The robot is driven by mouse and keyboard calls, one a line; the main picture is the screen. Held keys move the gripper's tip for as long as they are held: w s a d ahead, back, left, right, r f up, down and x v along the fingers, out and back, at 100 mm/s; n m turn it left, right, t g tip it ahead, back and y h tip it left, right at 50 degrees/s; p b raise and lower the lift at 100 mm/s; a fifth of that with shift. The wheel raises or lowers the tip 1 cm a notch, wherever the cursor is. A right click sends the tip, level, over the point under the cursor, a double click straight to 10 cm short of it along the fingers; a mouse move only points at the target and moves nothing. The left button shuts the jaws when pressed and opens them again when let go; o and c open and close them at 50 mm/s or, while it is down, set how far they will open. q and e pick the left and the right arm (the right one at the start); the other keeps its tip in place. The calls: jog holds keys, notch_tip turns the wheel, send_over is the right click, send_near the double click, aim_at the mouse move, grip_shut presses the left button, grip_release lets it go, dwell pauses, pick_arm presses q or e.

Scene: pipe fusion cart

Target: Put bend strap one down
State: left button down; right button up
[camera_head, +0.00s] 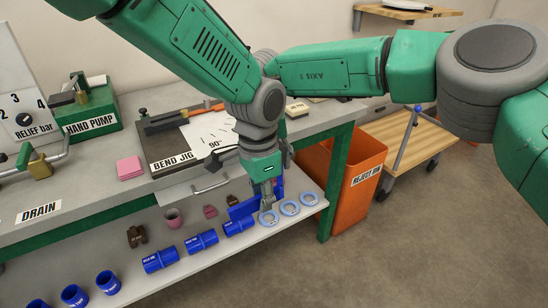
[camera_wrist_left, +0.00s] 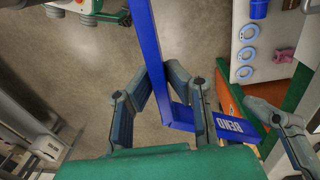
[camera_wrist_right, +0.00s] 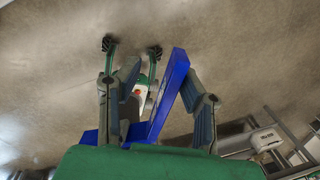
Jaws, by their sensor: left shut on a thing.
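The blue L-shaped bend strap (camera_wrist_left: 152,45) passes between the fingers of my left gripper (camera_wrist_left: 172,88) in the left wrist view, its lettered short leg to the right. In the head view my left gripper (camera_head: 267,198) points down at the bench's front edge and is shut on the strap, with blue (camera_head: 278,184) showing beside it. In the right wrist view the strap (camera_wrist_right: 168,90) also lies between the fingers of my right gripper (camera_wrist_right: 158,75). It is close to the right finger; contact is unclear. My right gripper cannot be made out in the head view.
The bend jig (camera_head: 170,152) sits on the bench with white sheets on it. Below, the shelf (camera_head: 120,240) holds blue sleeves (camera_head: 160,260), pale-blue rings (camera_head: 289,208) and small clamps. An orange bin (camera_head: 365,165) and wooden-topped cart (camera_head: 425,140) stand right. Floor is open in front.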

grip_shut()
pick_arm(q)
jog(key=c, duration=1.5)
grip_release()
jog(key=shift+r, duration=0.1)
